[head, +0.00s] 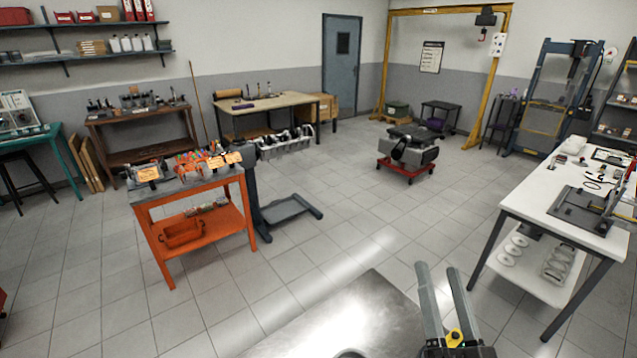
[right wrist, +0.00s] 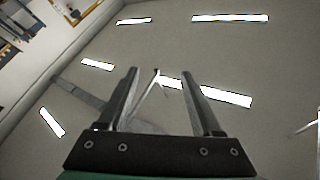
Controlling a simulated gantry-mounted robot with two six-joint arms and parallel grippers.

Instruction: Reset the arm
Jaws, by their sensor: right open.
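My right gripper (head: 441,272) stands at the bottom of the head view with its two grey fingers pointing up and spread apart. Nothing is between the fingers. In the right wrist view the same gripper (right wrist: 167,75) is open and empty, facing the ceiling and its bright light panels. My left gripper and arm do not show in either view.
A bare metal surface (head: 375,318) lies left of my right gripper. A white workbench (head: 535,195) stands at the right, an orange cart (head: 220,222) at the left. An engine on a red dolly (head: 405,168) sits mid-room. Open tiled floor lies between.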

